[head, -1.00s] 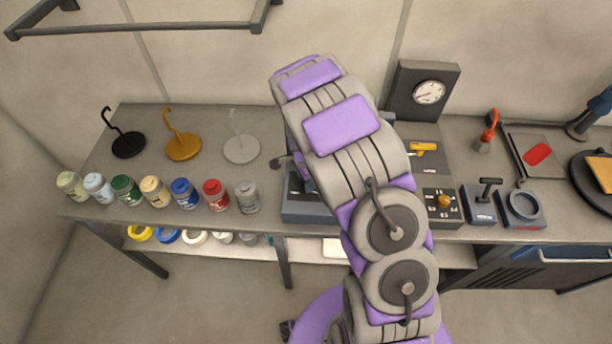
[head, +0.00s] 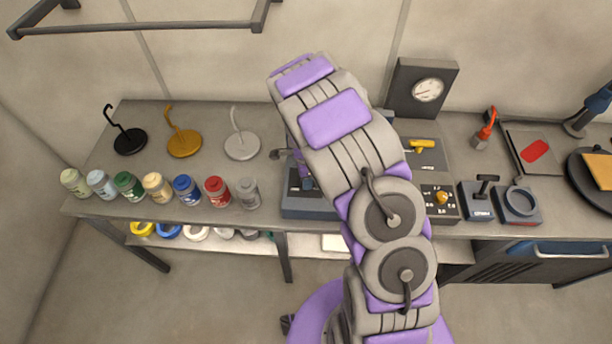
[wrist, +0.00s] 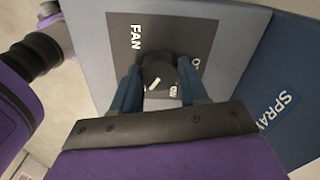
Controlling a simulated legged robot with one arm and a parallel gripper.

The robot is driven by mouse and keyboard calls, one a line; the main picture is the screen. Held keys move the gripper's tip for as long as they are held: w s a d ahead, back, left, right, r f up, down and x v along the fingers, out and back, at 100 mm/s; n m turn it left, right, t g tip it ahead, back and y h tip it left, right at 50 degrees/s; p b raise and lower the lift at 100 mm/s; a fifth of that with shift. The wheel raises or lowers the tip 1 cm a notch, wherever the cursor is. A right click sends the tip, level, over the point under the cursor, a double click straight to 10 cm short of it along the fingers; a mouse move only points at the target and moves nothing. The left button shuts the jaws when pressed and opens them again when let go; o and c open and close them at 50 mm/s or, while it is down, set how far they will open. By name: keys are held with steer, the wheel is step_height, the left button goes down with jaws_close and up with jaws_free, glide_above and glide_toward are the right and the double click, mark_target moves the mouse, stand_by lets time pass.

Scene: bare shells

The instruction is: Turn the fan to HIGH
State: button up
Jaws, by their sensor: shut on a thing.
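The fan panel (wrist: 205,28) is a dark plate with the word FAN on a grey-blue housing in the wrist view. Its round black knob (wrist: 158,70) carries a white pointer mark aimed toward the lower left of the picture. My gripper (wrist: 160,82) has one blue finger on each side of the knob and is shut on it. Small white letters beside the knob are partly covered, so I cannot read the setting. In the head view my arm hides the knob and the gripper; part of the blue-grey housing (head: 305,207) shows on the bench.
A panel marked SPRAY (wrist: 278,110) adjoins the housing. Several paint jars (head: 187,190) line the bench's front left, with hook stands (head: 184,143) behind. Right of my arm are a yellow-handled control (head: 422,146), a dial panel (head: 441,198) and a gauge (head: 427,90).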

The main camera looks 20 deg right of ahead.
steer(key=o, duration=1.1)
steer(key=shift+w+a, duration=0.1)
steer(key=shift+c, duration=0.2)
step_height(320, 180, up, 17)
steer(key=shift+r, duration=0.15)
steer(key=s+r+n+b, duration=0.2)
steer(key=s+n, duration=0.4)
steer(key=s, duration=0.7)
steer(key=s+r+n+g+b, duration=0.1)
steer(key=s+n+b, duration=0.4)
steer(key=s, duration=0.8)
steer(key=shift+r+n, duration=0.9)
steer(key=shift+n, duration=0.3)
steer(key=s+n, duration=0.1)
steer(key=s, duration=0.2)
steer(key=s+f+n+b, duration=0.1)
steer(key=s+n, duration=0.1)
steer(key=s+f+n, duration=0.1)
steer(key=s+n, duration=0.1)
steer(key=s, duration=0.1)
steer(key=shift+s+g+b, duration=0.3)
steer(key=shift+g+b, duration=0.1)
steer(key=shift+c, duration=0.2)
